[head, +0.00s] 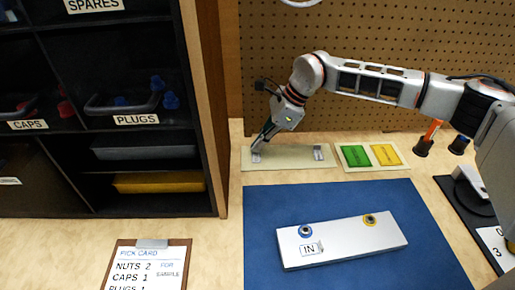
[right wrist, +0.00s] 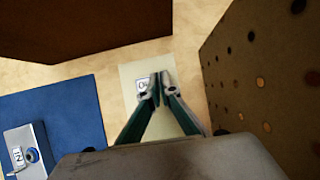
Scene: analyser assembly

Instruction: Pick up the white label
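A small white label (right wrist: 143,84), with letters that look like "OU", is by the fingertips in the right wrist view. It is partly hidden by a finger. In the head view its place is the left end of the pale mat (head: 285,163). My right gripper (head: 262,143) points down there, its fingertips at the label. In the right wrist view the fingertips of that gripper (right wrist: 161,86) are close together. I cannot tell whether they hold the label or are only beside it. Another small light piece (head: 318,153) sits at the mat's right end. My left gripper is not in view.
A silver block (head: 345,243) with an "IN" label (head: 311,248) lies on the blue mat (head: 420,265). Green (head: 355,156) and yellow (head: 386,154) cards lie right of the pale mat. A shelf unit (head: 208,100) stands left; a pegboard (head: 265,60) rises behind.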

